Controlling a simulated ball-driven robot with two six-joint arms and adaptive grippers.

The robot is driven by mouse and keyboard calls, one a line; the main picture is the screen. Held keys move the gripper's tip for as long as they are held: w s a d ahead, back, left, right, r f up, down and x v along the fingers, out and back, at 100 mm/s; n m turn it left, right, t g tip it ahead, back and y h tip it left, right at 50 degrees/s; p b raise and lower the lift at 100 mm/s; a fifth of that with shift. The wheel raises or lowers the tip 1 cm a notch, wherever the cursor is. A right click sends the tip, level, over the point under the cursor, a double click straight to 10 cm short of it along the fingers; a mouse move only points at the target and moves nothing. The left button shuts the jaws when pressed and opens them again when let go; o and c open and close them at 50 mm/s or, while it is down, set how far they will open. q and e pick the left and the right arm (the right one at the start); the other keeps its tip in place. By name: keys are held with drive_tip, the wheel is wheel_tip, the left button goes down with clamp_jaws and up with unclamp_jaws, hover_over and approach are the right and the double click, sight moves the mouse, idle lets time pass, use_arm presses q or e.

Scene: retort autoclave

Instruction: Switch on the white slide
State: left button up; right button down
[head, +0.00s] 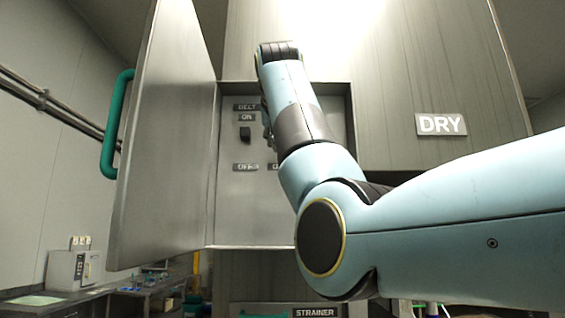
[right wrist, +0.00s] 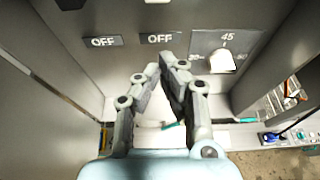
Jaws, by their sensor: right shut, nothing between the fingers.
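The control panel (head: 233,205) sits in an open cabinet. In the head view, a black slide (head: 245,133) is under the BELT and ON labels, with an OFF label (head: 246,167) below. My right arm covers the panel's middle and most of my right gripper. In the right wrist view, my right gripper (right wrist: 161,70) is shut and empty, its tips below the second OFF label (right wrist: 160,38). My left gripper is not in view.
A white knob (right wrist: 222,61) below a 45 mark is to the right of the fingers. The open cabinet door (head: 165,140) with a green handle (head: 117,125) stands at the left. A DRY sign (head: 441,124) is at the right. The cabinet's side walls bound the panel closely.

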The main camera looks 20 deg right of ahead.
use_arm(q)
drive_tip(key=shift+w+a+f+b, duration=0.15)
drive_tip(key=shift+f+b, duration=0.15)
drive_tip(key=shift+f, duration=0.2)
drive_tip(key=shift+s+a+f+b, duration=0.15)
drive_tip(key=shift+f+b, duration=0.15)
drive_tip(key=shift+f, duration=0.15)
use_arm(e)
drive_tip(key=v, duration=0.4)
drive_tip(key=shift+s+a+r, duration=0.1)
drive_tip(key=shift+s+a, duration=0.1)
drive_tip(key=shift+a, duration=0.1)
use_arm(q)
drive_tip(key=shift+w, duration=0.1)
